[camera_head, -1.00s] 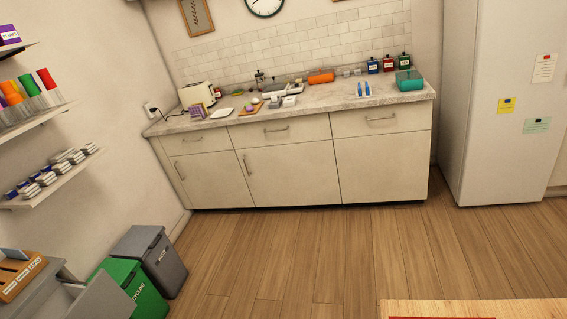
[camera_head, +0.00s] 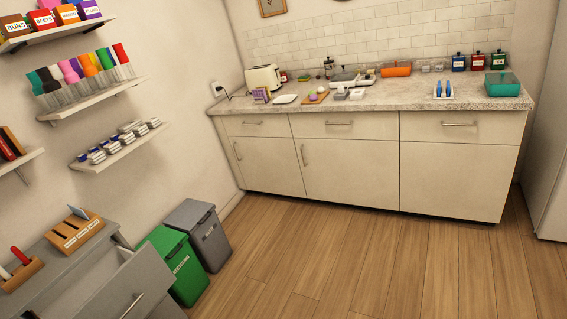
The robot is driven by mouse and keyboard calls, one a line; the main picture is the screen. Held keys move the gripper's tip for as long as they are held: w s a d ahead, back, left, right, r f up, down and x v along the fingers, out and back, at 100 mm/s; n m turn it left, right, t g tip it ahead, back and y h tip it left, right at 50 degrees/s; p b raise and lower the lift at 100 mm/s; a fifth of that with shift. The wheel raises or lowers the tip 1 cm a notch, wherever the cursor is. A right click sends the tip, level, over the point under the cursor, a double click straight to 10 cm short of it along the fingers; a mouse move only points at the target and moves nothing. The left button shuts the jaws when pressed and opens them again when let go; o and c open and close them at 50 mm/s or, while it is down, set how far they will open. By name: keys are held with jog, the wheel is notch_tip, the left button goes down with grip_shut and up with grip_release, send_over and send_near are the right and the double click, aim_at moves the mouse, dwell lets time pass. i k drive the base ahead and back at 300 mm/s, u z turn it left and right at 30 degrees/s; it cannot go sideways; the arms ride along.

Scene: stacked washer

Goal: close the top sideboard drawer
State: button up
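The grey sideboard (camera_head: 62,285) stands at the lower left, cut off by the picture's edge. Its top drawer (camera_head: 128,288) is pulled open and sticks out to the right, with a bar handle (camera_head: 132,305) on its front. The drawer's inside is only partly seen. The lower part of the sideboard is out of view. My gripper does not show in this view.
A green recycling bin (camera_head: 176,265) and a grey bin (camera_head: 200,232) stand just behind the open drawer. Wall shelves (camera_head: 95,97) hang above the sideboard. A kitchen counter (camera_head: 370,105) runs along the back. The wooden floor (camera_head: 340,270) at the centre is clear.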

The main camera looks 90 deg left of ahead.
aim_at(115, 281)
jog(key=u, duration=1.15)
jog(key=i, duration=0.1)
jog(key=u, duration=2.8)
jog(key=i, duration=0.5)
jog(key=z, duration=0.25)
jog(key=k, duration=0.5)
jog(key=u, duration=0.05)
